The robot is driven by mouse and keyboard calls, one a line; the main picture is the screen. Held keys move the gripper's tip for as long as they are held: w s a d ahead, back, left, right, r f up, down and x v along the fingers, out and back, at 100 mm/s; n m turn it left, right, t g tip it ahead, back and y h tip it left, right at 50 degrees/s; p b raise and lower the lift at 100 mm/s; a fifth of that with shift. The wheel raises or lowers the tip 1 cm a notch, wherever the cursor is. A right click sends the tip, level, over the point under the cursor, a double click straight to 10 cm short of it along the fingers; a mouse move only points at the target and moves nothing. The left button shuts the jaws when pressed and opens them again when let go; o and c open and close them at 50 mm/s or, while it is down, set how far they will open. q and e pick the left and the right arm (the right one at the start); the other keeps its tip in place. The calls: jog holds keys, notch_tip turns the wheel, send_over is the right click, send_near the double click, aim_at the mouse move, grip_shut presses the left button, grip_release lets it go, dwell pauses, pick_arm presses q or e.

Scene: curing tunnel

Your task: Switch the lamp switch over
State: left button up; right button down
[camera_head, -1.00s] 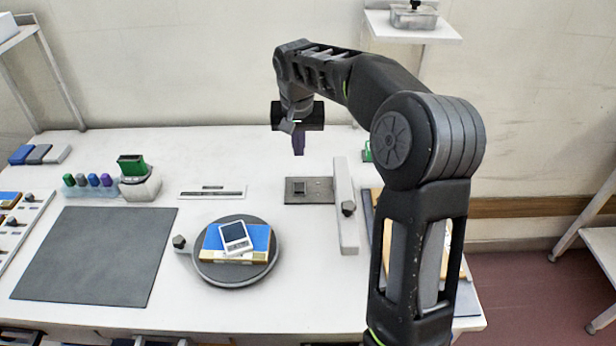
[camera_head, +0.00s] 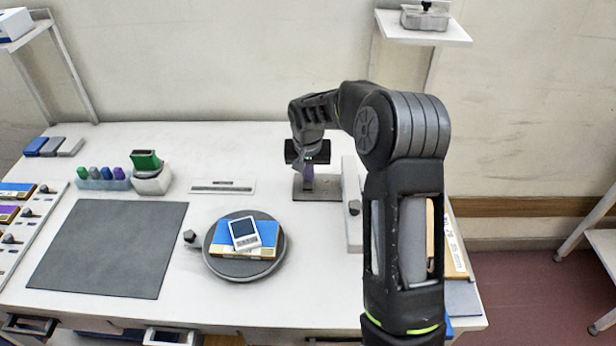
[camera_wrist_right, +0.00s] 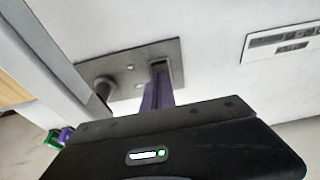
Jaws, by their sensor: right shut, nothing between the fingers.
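A dark grey plate (camera_head: 325,187) lies on the white table and also shows in the right wrist view (camera_wrist_right: 125,62). The small dark lamp switch (camera_wrist_right: 162,66) sits on that plate; the gripper hides it in the head view. My right gripper (camera_head: 308,184) is shut and empty, pointing down over the plate. Its purple fingers (camera_wrist_right: 159,86) overlap the switch in the right wrist view. I cannot tell whether the tips touch it, or which way the switch is set. My left gripper is not in view.
A white bar (camera_head: 352,225) with a dark knob stands just right of the plate. A white label strip (camera_head: 222,186) lies to its left. A round turntable (camera_head: 245,272) with a blue box stands nearer. A grey mat (camera_head: 110,245) lies at the left.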

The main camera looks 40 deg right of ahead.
jog(key=shift+s+f, duration=0.15)
jog(key=shift+f, duration=0.8)
jog(key=shift+a, duration=0.1)
jog(key=shift+f+t+b, duration=0.3)
jog(key=shift+f+b, duration=0.2)
jog(key=shift+b, duration=0.4)
jog(key=shift+s+r, duration=0.1)
jog(key=shift+r, duration=0.3)
jog(key=shift+w+d+r+p, duration=0.25)
jog(key=shift+w+d+p, duration=0.15)
jog(key=shift+w, duration=0.2)
